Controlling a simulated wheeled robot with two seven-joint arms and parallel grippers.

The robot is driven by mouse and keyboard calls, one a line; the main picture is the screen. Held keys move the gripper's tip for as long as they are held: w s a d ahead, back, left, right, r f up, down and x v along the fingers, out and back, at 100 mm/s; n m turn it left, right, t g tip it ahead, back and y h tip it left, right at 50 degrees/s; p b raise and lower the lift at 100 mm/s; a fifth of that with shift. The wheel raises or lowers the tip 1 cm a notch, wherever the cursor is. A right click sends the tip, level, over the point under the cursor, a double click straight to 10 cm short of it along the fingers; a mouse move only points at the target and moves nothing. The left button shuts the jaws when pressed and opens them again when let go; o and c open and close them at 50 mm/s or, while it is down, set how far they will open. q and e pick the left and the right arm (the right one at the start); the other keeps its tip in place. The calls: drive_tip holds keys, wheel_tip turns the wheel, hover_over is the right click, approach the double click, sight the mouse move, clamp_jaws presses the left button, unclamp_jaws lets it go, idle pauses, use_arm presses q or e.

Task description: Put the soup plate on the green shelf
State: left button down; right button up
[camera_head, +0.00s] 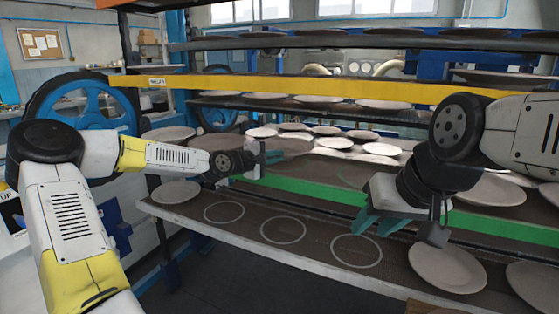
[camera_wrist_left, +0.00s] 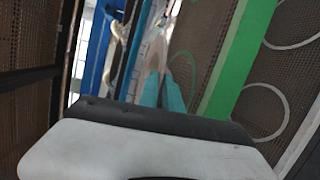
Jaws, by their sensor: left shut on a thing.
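My left gripper (camera_head: 270,159) is shut on a pale plate (camera_head: 290,146), just above the green-edged shelf (camera_head: 310,191). I take this plate to be the soup plate; its depth is hard to tell.
The lower shelf (camera_head: 320,254) has several empty ring marks, a plate (camera_head: 175,192) at the left end and a plate (camera_head: 447,268) at the right. A yellow-edged shelf (camera_head: 300,86) with plates runs above. More plates (camera_head: 495,190) lie at the right behind my right arm.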

use_arm(q)
drive_tip(key=shift+f, duration=0.55)
drive_tip(key=c, duration=1.5)
unclamp_jaws()
drive_tip(key=shift+f, duration=0.1)
drive_tip(key=shift+c, duration=0.2)
